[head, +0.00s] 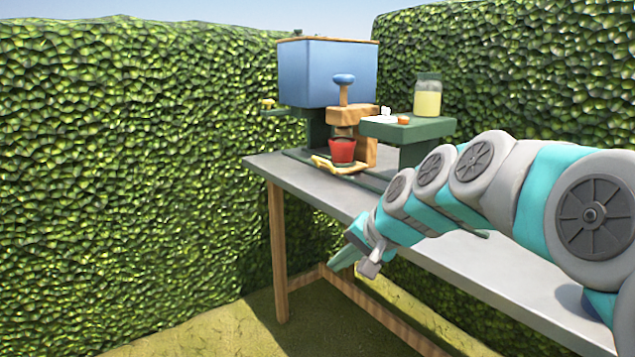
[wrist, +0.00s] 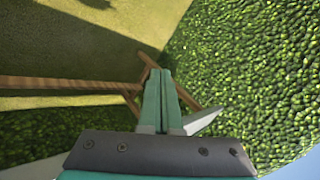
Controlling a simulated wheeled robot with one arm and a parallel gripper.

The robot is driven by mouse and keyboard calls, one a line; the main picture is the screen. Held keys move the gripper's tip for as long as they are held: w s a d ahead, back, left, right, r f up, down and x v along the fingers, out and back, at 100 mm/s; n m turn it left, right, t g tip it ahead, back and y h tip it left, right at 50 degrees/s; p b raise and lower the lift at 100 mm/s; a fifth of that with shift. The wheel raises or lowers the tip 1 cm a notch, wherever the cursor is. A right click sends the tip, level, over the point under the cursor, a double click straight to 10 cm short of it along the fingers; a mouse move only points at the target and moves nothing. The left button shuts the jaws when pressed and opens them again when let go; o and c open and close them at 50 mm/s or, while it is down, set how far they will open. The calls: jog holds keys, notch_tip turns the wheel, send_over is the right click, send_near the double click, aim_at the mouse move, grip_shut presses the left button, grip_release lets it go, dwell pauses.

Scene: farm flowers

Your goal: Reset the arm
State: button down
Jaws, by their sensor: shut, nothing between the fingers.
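My arm reaches in from the right in the head view, bent downward toward the left. My gripper (head: 343,257) hangs in front of the table's near edge, below the level of the tabletop. In the wrist view my gripper (wrist: 164,75) shows its two teal fingers side by side, shut with nothing between them. The fingertips point toward the wooden table legs and the ground.
A grey table (head: 470,262) carries a blue box (head: 328,75), a wooden press (head: 350,117) over a red pot (head: 342,151), and a green stand (head: 408,131) with a yellow jar (head: 428,98). Hedges (head: 130,150) enclose the place. Grass left of the table is clear.

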jog(key=s+d+f+n+g+h, duration=0.1)
jog(key=s+f, duration=0.4)
jog(key=s, duration=0.6)
jog(key=s+d+f+n+g+h, duration=0.2)
jog(key=s+d+f+g, duration=0.2)
jog(key=s, duration=0.7)
jog(key=s+d+f+n+g+h, duration=0.2)
jog(key=s+d+f, duration=0.3)
jog(key=s, duration=0.6)
jog(key=shift+s+d+f+g+h, duration=0.2)
jog(key=shift+s+f+g+h, duration=0.15)
jog(key=shift+f, duration=0.6)
